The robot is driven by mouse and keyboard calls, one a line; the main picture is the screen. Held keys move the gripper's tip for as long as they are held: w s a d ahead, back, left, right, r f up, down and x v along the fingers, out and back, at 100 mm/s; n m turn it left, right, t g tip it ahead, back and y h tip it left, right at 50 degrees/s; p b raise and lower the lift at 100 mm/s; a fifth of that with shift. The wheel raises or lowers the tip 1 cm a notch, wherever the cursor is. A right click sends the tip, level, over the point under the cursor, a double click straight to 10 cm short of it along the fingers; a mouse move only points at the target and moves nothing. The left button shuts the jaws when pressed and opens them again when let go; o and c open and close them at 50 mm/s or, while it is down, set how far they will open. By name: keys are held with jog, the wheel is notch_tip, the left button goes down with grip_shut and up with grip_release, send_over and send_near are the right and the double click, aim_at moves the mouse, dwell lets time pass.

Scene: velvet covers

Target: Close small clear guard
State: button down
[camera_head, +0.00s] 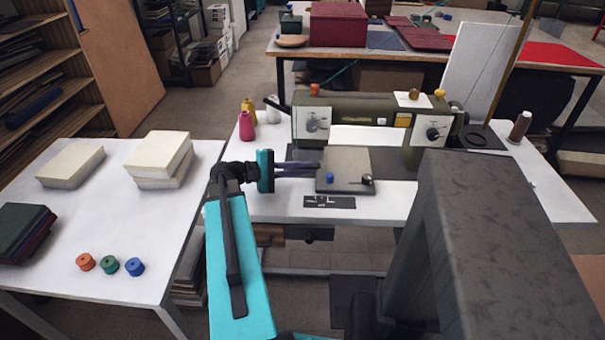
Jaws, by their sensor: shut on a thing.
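A green sewing machine (375,120) stands on a white table. In front of it is a flat grey block (345,160), with a blue bobbin (330,178) and a small dark metal part (367,180) at its front. I cannot make out the small clear guard as a separate part. My gripper (318,170) reaches in from the left, its dark fingers close together and pointing right. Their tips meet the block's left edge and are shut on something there. What lies between them is too small to tell.
Pink (247,131) and yellow thread cones stand behind my gripper. A brown cone (520,126) stands at the right. The left table (60,275) carries pale stacks, dark covers and three coloured bobbins. A dark label plate (329,202) lies at the machine table's front edge.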

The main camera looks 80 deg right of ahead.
jog(key=shift+f, duration=0.15)
jog(key=c, duration=1.9)
grip_release()
jog(key=shift+w, duration=0.1)
jog(key=b+v, duration=0.1)
jog(key=v, duration=1.2)
jog(key=shift+w+a+b, duration=0.15)
jog(key=shift+w+b, duration=0.15)
